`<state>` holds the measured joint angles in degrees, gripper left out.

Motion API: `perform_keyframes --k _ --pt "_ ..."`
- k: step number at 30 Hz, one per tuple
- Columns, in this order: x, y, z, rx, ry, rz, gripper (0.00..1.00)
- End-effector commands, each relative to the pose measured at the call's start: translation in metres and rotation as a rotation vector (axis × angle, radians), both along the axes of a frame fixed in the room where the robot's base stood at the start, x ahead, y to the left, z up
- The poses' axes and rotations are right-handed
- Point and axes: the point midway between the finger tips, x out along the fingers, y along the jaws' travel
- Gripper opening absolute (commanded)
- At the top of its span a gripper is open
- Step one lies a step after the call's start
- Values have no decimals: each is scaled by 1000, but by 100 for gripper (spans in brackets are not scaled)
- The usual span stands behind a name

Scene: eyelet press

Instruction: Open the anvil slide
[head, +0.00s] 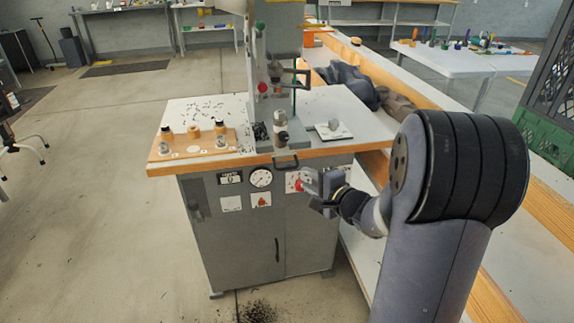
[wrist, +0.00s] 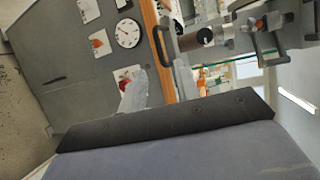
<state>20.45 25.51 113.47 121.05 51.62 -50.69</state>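The anvil slide (head: 279,145) is a grey block at the front of the press's worktop, below the press head. Its dark bar handle (head: 285,162) sticks out over the wooden front edge. The handle also shows in the wrist view (wrist: 161,47), standing clear of the cabinet edge. The slide looks pushed in, but I cannot tell its exact position. My gripper (head: 320,192) is in front of the cabinet, below and to the right of the handle, not touching it. I see nothing held in it. How far its fingers are apart is unclear.
A wooden board (head: 193,147) with bottles and small parts lies left on the worktop. A white plate (head: 333,131) with a grey part lies right. The cabinet (head: 240,235) has a gauge (head: 261,177) and labels. A long bench with dark cloth (head: 348,83) stands close behind right.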

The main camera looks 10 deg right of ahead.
Motion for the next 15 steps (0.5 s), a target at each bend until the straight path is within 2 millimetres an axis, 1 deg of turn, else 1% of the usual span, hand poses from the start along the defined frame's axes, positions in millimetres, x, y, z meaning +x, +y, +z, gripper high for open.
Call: perform_keyframes --k 5,12,15 --pt "24 12 -6 1 3 5 31" --pt "64 30 -15 0 3 6 31" --pt "77 35 -18 0 3 4 31"
